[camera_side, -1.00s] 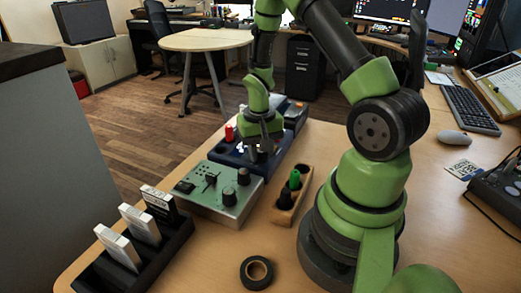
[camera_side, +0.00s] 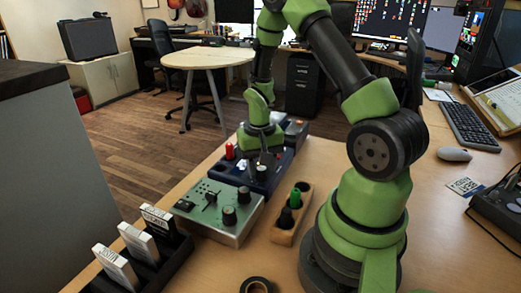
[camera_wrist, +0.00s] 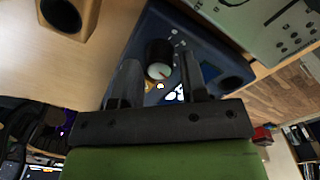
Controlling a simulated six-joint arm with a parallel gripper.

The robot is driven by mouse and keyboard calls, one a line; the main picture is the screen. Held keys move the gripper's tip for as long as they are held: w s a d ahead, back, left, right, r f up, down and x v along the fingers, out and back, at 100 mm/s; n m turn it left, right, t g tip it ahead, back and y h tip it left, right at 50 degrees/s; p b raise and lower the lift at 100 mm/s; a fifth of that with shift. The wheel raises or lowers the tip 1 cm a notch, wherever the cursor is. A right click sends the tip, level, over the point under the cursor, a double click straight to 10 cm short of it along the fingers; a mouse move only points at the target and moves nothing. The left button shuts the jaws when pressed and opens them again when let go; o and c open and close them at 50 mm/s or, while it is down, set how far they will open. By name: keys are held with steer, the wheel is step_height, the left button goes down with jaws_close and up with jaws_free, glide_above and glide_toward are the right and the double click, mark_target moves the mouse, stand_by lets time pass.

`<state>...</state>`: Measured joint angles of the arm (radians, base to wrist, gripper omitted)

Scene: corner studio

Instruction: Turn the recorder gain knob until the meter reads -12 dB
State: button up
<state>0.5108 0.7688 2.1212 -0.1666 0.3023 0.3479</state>
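The recorder appears to be the dark blue box (camera_side: 222,168), which also shows in the wrist view (camera_wrist: 200,45). On its face a black knob (camera_wrist: 160,58) with a pale top and a red mark stands near the fingertips. My gripper (camera_wrist: 161,75) is open, with one finger on each side of the knob's line and a clear gap between them. I cannot tell whether a finger touches the knob. Part of a lit display (camera_wrist: 175,96) shows between the fingers, but its reading cannot be made out. In the side view my gripper (camera_side: 264,157) is low over the box.
A grey-green panel (camera_side: 228,228) with knobs stands in front of the box. A wooden holder (camera_side: 284,236) with green and black pieces is to its right. A black rack (camera_side: 182,252) with white cases is front left. A tape roll (camera_side: 257,286) lies at the front edge.

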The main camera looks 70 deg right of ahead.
mark_target(260, 168)
step_height(260, 168, up, 9)
steer(key=shift+a+f, duration=0.1)
stand_by(0.4)
steer(key=s+a+r+n+t+y, duration=0.1)
steer(key=s+a+r+n+t, duration=0.2)
steer(key=a+r, duration=0.5)
steer(key=s+a+r+n+t+y, duration=0.1)
steer(key=s+a+r+n+t, duration=0.1)
steer(key=s+a+r+t, duration=0.2)
steer(key=s+a+r, duration=0.2)
steer(key=a+r, duration=0.2)
steer(key=shift+n, duration=0.4)
stand_by(2.4)
